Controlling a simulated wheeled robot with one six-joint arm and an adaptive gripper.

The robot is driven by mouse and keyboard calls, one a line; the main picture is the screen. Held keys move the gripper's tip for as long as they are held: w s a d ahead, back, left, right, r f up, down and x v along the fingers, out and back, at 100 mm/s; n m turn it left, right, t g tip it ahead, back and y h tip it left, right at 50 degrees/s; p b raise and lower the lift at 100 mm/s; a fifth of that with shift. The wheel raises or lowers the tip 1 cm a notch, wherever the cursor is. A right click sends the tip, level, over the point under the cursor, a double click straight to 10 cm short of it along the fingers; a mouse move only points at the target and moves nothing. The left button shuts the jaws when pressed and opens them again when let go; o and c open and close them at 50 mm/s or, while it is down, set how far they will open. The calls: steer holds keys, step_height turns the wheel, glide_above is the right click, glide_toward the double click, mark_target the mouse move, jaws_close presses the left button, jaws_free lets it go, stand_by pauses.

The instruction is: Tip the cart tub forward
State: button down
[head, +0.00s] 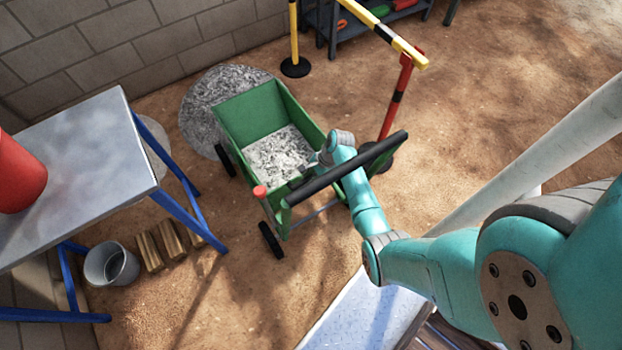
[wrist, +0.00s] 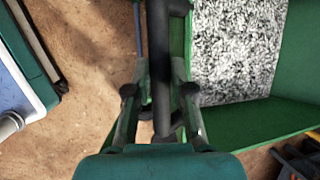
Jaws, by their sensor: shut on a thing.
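The green cart tub (head: 246,116) stands on the dirt floor in the middle of the head view, sitting about level with grey gravel (head: 278,153) inside. A black handle bar (head: 335,172) crosses the cart's near end. My gripper (wrist: 160,95) is shut on this bar (wrist: 160,50), with one finger on each side. The tub's green wall (wrist: 260,120) and gravel (wrist: 235,50) show to the right in the wrist view. A red knob (head: 259,191) sits at the cart's near left corner. My arm hides part of the cart's right side.
A gravel heap (head: 205,105) lies beyond the cart. A yellow-black barrier (head: 385,34) with a red post (head: 397,95) stands at the right. A metal table (head: 85,150) is left, with a bucket (head: 110,264) and wood blocks (head: 172,242) below. Open dirt lies in front.

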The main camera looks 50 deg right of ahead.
steer(key=w+d+r, duration=0.1)
steer(key=w+r, duration=0.5)
steer(key=r, duration=0.1)
steer(key=shift+d+r, duration=0.35)
steer(key=shift+d, duration=0.05)
